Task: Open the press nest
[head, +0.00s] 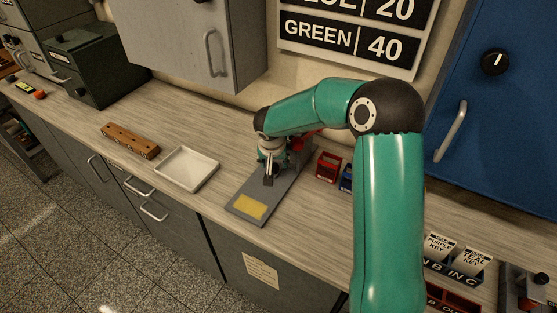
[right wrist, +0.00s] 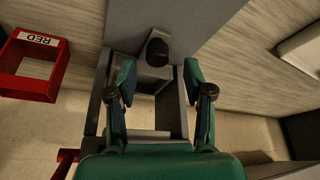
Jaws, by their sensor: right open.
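The press is a grey device on the bench; its long base plate (head: 239,213) has a yellow pad (head: 249,206) at the near end. My right gripper (head: 268,172) is over the far part of the plate, pointing down. In the right wrist view the right gripper (right wrist: 159,80) is open, with its fingers apart. A dark rounded knob (right wrist: 157,52) shows just beyond and between the fingertips, above a grey boxy recess (right wrist: 152,80). I cannot tell whether the fingers touch it. My arm hides much of the press in the head view. My left gripper is not in view.
A small red bin (head: 328,167) stands right of the press; its RED label shows in the right wrist view (right wrist: 38,40). A white tray (head: 187,168) and a wooden block with holes (head: 131,140) lie left. Key holders (head: 455,262) stand at right.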

